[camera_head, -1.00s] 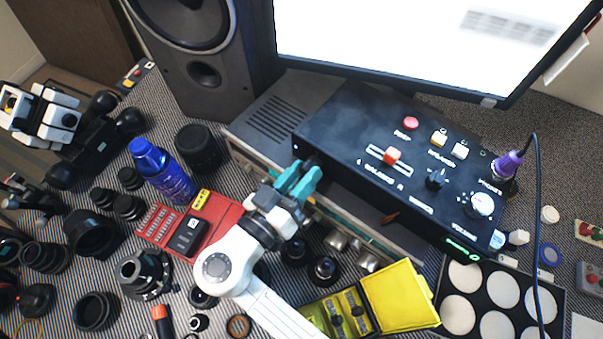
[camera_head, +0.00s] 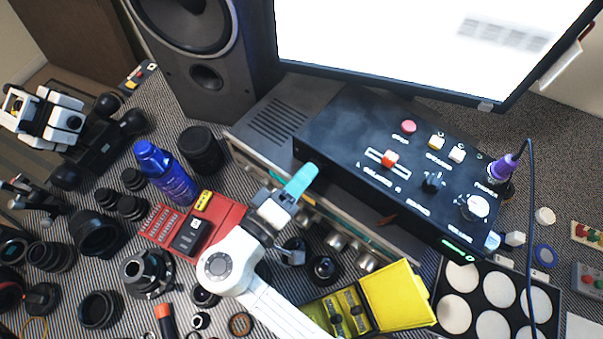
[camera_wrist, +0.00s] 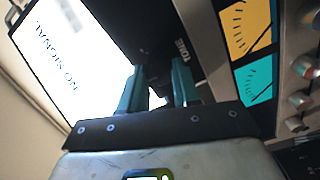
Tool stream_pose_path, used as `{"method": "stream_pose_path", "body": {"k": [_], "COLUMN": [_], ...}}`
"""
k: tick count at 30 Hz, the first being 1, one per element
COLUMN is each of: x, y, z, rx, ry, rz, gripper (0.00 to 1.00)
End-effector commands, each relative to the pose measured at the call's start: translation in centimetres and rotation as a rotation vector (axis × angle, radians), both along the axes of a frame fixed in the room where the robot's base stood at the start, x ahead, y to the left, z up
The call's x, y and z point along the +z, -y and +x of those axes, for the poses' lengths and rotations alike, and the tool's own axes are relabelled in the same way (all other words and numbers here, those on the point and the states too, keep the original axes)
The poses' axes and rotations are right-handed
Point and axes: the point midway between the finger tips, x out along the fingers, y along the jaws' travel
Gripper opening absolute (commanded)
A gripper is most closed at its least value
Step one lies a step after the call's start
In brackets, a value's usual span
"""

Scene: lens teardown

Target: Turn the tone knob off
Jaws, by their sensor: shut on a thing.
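The black control box (camera_head: 345,130) has a face marked TONE, and that label (camera_wrist: 181,48) shows in the wrist view. The tone knob (camera_wrist: 154,73) is dark against the dark face, mostly hidden between my fingers. My gripper (camera_head: 303,180) has teal fingers at the left end of the box. In the wrist view my gripper (camera_wrist: 158,82) is shut on the tone knob, with a finger on either side. Its pointer and setting cannot be seen.
The monitor (camera_head: 400,40) stands behind the box. An amplifier with meters (camera_wrist: 250,60) lies close to my fingers. An open yellow case (camera_head: 395,295), a red tool set (camera_head: 222,215) and several lens parts crowd the mat around my arm.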

Motion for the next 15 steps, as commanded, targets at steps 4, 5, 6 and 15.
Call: {"method": "stream_pose_path", "body": {"k": [4,5,6,15], "x": [0.04,0.03,0.02,-0.04], "y": [-0.08,-0.09,-0.1,-0.13], "z": [0.02,0.02,0.01,0.01], "rx": [0.003,0.003,0.003,0.004], "ry": [-0.031,-0.035,-0.04,-0.054], "rz": [-0.046,-0.053,-0.06,-0.084], "gripper": [0.01,0.01,0.01,0.01]}}
